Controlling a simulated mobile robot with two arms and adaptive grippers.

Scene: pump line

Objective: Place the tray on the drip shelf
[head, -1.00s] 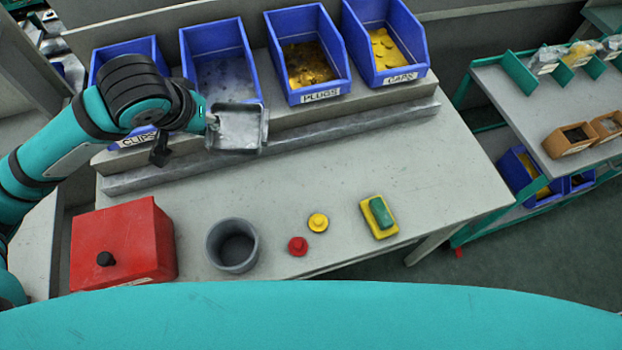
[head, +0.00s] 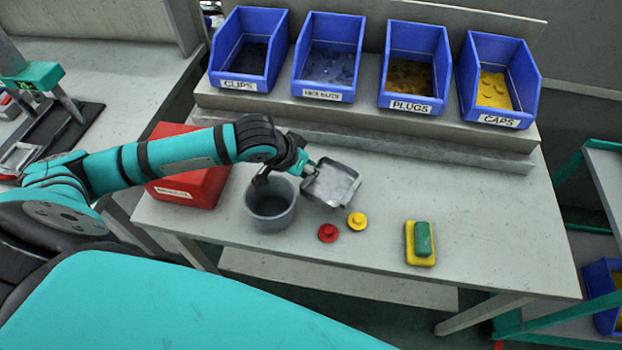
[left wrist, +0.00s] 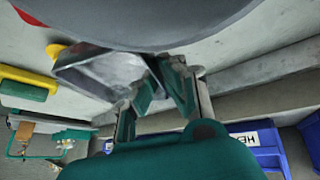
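A small square grey metal tray (head: 332,185) is held tilted above the front part of the bench, just right of the grey pot (head: 270,203). My left gripper (head: 307,170) is shut on the tray's left edge. In the left wrist view the tray (left wrist: 100,72) reaches out from between the fingers of the left gripper (left wrist: 166,85). Part of its inside is hidden by the large grey round shape at the top, which looks like the pot. My right gripper is not in view. I cannot tell which surface is the drip shelf.
Blue bins (head: 328,58) stand in a row behind a grey ledge (head: 440,145). A red box (head: 190,185) is left of the pot. A red button (head: 328,233), yellow button (head: 357,221) and yellow-green block (head: 420,245) lie in front. The bench's right part is clear.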

